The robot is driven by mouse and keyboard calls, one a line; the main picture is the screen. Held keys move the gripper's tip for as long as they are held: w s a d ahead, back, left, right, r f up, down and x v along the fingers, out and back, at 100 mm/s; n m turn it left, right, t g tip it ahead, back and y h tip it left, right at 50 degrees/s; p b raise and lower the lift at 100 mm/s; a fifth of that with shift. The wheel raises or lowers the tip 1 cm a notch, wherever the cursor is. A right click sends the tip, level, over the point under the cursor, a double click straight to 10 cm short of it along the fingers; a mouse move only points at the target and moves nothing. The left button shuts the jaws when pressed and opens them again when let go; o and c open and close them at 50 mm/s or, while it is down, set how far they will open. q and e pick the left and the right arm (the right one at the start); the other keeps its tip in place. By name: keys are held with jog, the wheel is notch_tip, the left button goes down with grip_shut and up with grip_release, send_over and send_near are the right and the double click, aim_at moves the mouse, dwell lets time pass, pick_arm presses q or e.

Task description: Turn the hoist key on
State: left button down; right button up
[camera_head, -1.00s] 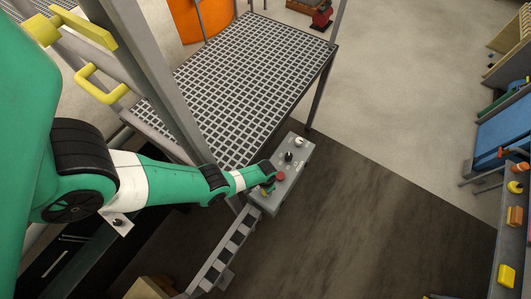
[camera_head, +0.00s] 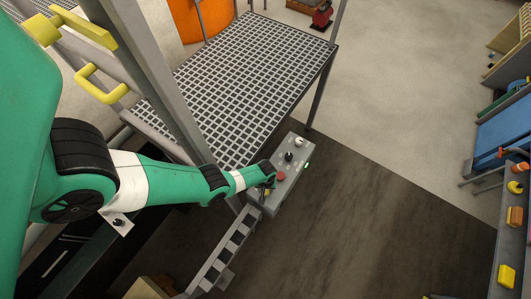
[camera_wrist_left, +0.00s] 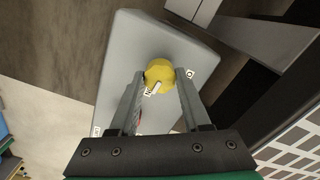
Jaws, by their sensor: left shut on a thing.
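The grey control box (camera_head: 294,178) stands beside the grated platform in the head view. My left gripper (camera_head: 268,187) is at its near end, low over the box face. In the left wrist view, the left gripper's fingers (camera_wrist_left: 159,88) are closed on the yellow round hoist key (camera_wrist_left: 160,71), with a small pale piece showing on it. The grey box face (camera_wrist_left: 125,62) lies behind. A small green light (camera_head: 307,165) glows on the box's right edge. My right gripper is not in view.
The box also carries a red button (camera_head: 281,175), a black knob (camera_head: 289,156) and a pale knob (camera_head: 299,142). The grated platform (camera_head: 250,80) is above left. A striped rail (camera_head: 226,255) runs below.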

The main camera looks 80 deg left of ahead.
pick_arm(q)
jog(key=shift+n, duration=0.6)
jog(key=shift+c, duration=1.9)
grip_release()
